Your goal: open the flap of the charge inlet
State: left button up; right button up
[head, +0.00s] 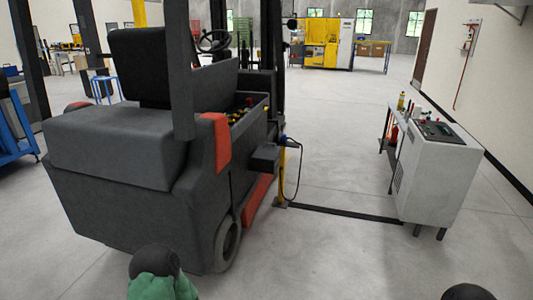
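A dark grey forklift (110,190) fills the left half of the head view, with its rear towards me. A dark box (264,158) juts out from its right side and may be the charge inlet. I cannot make out a flap on it or tell whether one is open or shut. A small blue connector (284,139) with a black cable sits just right of the box, near the top of a yellow post (282,178). I cannot tell whether it touches the box.
A grey charger cabinet (436,172) stands at the right, with a small table holding bottles (401,101) behind it. A dark strip (340,213) runs along the floor between post and cabinet. The floor in front is clear. Yellow machinery (322,42) stands far back.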

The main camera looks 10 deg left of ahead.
aim_at(269, 152)
jog(key=i+z, duration=0.2)
jog(key=i, duration=1.4)
jog(key=i+l+u, duration=0.1)
jog(key=i, duration=0.5)
jog(key=i+l+u, duration=0.1)
jog(key=i, duration=0.5)
jog(key=i+l+u, duration=0.1)
jog(key=i+u, duration=0.25)
jog(key=u, duration=0.15)
jog(key=i+l+u, duration=0.25)
jog(key=u, duration=0.2)
jog(key=i+l+u, duration=0.3)
jog(key=u, duration=0.2)
jog(key=i+l+u, duration=0.15)
jog(key=l+u, duration=0.35)
